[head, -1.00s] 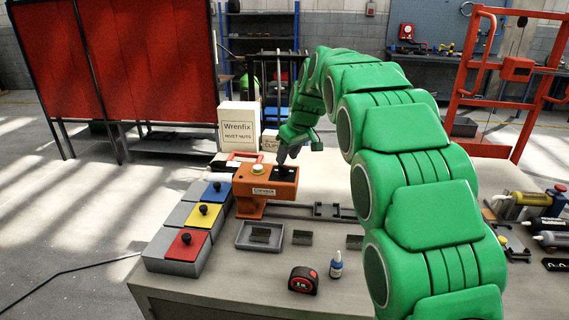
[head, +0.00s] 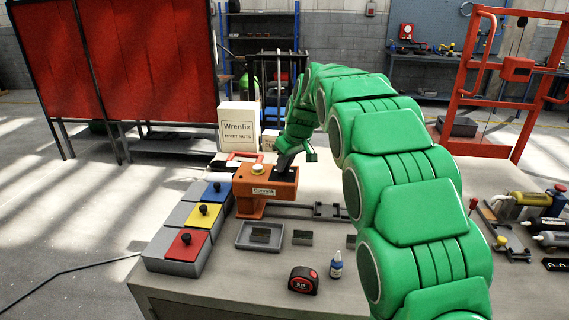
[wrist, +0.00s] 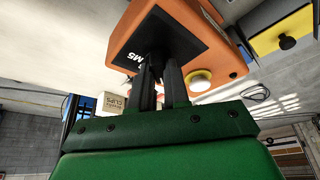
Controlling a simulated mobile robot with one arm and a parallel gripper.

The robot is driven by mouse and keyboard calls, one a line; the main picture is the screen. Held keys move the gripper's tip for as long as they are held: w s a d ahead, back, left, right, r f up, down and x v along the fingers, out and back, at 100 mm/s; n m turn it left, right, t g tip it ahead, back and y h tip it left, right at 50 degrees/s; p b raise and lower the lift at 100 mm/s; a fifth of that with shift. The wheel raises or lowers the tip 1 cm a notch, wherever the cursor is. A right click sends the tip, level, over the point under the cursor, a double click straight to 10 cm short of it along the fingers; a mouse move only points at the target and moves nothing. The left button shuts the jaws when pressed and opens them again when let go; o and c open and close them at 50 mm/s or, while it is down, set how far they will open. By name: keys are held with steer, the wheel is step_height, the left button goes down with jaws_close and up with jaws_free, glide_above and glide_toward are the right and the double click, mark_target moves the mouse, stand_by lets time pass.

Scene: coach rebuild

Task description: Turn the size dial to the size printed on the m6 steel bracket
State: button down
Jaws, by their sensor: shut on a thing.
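The size dial (wrist: 155,58) is a dark knob on the black plate of the orange machine (head: 270,191). My gripper (head: 283,170) comes down on it from above, and its two fingers are shut on the knob in the wrist view (wrist: 159,84). The mark "M5" is readable on the plate beside the knob; other marks are hidden. A dark block-like piece (head: 261,235) lies in the grey tray (head: 244,246), and a similar piece (head: 302,238) lies right of it on the table. No print is legible on them, so I cannot tell which is the m6 steel bracket.
Bins with blue, yellow and red lids (head: 186,242) stand left of the machine. A Wrenfix box (head: 238,128) stands behind. Bottles and tools (head: 530,212) are at the right.

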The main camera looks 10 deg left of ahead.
steer(key=shift+m, duration=0.4)
steer(key=m+t+h, duration=0.1)
steer(key=m, duration=0.2)
steer(key=shift+s+m+h, duration=0.1)
steer(key=shift+m+h, duration=0.2)
steer(key=m+h, duration=0.1)
steer(key=m, duration=0.1)
steer(key=m+h, duration=0.1)
steer(key=m, duration=0.2)
steer(key=shift+a+t, duration=0.2)
steer(key=shift+t, duration=0.1)
steer(key=shift+m, duration=0.3)
steer(key=c, duration=1.1)
jaws_free()
steer(key=shift+r, duration=0.1)
